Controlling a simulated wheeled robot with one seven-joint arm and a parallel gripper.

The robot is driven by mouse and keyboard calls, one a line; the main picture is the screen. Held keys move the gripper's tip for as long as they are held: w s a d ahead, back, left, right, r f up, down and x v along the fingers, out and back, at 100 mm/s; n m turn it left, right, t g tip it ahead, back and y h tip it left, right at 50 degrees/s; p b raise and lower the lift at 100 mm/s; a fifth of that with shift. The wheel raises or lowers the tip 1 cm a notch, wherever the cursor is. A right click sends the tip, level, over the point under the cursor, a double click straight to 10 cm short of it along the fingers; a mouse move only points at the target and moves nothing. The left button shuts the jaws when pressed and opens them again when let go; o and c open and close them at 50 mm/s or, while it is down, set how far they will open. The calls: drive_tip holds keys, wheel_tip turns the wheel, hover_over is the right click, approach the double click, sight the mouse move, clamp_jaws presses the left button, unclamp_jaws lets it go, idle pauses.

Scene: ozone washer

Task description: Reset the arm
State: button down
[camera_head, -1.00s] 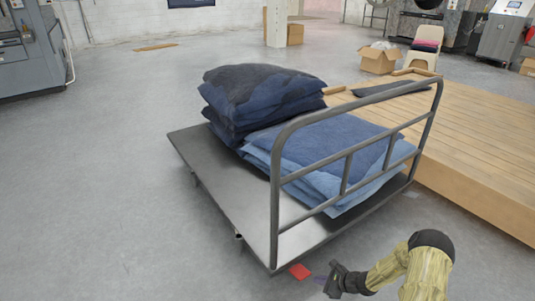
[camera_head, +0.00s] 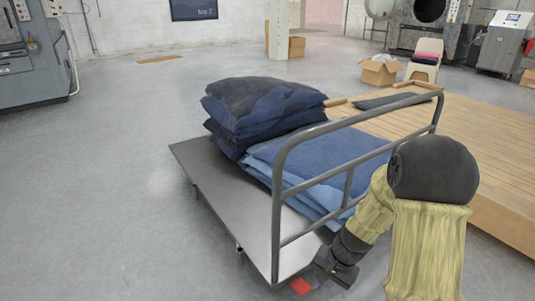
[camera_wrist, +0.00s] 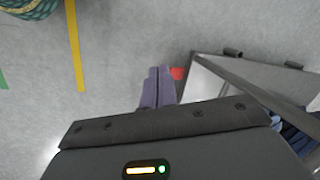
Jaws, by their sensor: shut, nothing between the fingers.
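My gripper (camera_wrist: 158,84) shows in the wrist view as two purple fingers side by side with no visible gap, pointing down at the grey floor. It is shut and empty. In the head view my gripper (camera_head: 318,284) is at the bottom, right of centre, close to the near corner of a flat metal cart (camera_head: 208,180). My arm, in a tan sleeve with black joints, rises on the right and covers part of the cart's near right side. I cannot tell whether the arm touches the cart's rail.
The cart carries a dark denim stack (camera_head: 262,112) and a lighter blue one (camera_head: 318,160) behind a tubular handrail (camera_head: 276,215). A low wooden platform (camera_head: 490,145) stands to the right. A red patch (camera_head: 301,286) is on the floor by the cart. Free floor lies left.

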drive_tip(key=s+r+n+t+h+p, duration=0.25)
drive_tip(key=s+r+n, duration=0.35)
drive_tip(key=s+r, duration=0.5)
wheel_tip(320, 180, up, 37)
drive_tip(key=p, duration=3.6)
drive_tip(key=shift+w+d+r+g+h, duration=0.25)
drive_tip(key=shift+w+g+h, duration=0.1)
drive_tip(key=shift+w, duration=0.1)
